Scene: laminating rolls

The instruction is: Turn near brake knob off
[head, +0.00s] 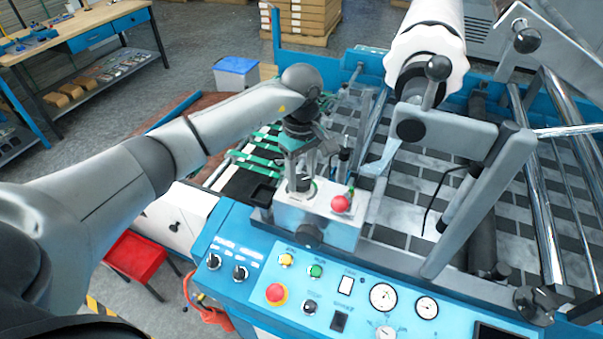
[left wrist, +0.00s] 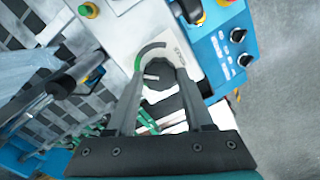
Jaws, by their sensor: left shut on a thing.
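My left gripper (head: 300,180) reaches down onto the top of a pale metal box (head: 286,213) at the front of the machine. In the left wrist view my left gripper (left wrist: 160,80) has its two fingers on either side of a dark round knob (left wrist: 163,100), shut on it. A light pointer mark shows on the knob. A curved scale (left wrist: 152,48), part green and part grey, runs round its far side on the box top. In the head view the fingers mostly hide the knob. My right gripper is in neither view.
A red ball-shaped knob (head: 341,203) stands on the box beside the gripper. The blue control panel (head: 240,302) in front carries buttons, gauges and a red stop button (head: 276,293). A large white roll (head: 428,50) and metal bars stand to the right.

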